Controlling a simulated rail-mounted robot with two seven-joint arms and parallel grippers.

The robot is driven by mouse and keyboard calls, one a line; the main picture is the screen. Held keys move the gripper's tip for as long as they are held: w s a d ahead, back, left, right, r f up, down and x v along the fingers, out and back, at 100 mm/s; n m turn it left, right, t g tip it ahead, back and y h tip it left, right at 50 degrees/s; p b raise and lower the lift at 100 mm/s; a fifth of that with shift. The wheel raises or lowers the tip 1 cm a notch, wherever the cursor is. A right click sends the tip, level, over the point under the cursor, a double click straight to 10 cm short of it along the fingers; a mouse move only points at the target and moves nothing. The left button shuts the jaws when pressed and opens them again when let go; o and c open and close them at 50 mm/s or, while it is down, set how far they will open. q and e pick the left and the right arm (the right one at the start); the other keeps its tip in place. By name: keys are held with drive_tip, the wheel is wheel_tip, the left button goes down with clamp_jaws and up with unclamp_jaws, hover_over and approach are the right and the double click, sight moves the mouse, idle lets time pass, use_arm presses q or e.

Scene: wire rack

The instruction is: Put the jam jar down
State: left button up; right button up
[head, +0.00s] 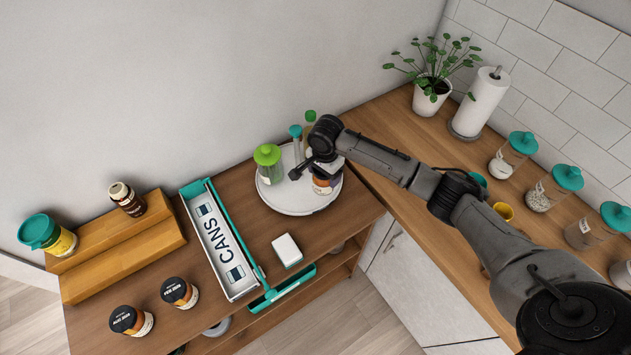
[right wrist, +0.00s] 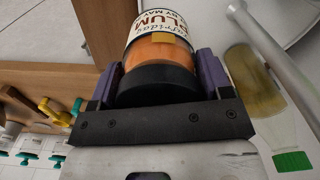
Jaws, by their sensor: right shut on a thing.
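The jam jar (head: 322,185) has an orange body, a dark lid and a pale label reading "PLUM", which shows in the right wrist view (right wrist: 160,52). My right gripper (head: 316,168) is shut on it, with a purple-padded finger (right wrist: 210,80) on each side. In the head view the jar is at the front right part of the round white turntable (head: 280,202), partly hidden by the gripper. I cannot tell whether its base touches the turntable. My left gripper is not in view.
A green-lidded jar (head: 268,165) and bottles (head: 310,130) stand on the turntable. Left are the CANS tray (head: 219,240), a white box (head: 287,250), a stepped wooden riser (head: 122,248) with two jars, and two dark-lidded jars (head: 179,292). The turntable's front left is clear.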

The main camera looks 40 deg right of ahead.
sight(315, 181)
drive_tip(key=w+f, duration=0.1)
drive_tip(key=w+a, duration=0.1)
drive_tip(key=shift+w+a+f, duration=0.2)
drive_tip(key=shift+w+f, duration=0.15)
drive_tip(key=shift+f, duration=2.05)
drive_tip(key=o, duration=1.2)
drive_tip(key=shift+f, duration=0.15)
drive_tip(key=shift+o, duration=0.2)
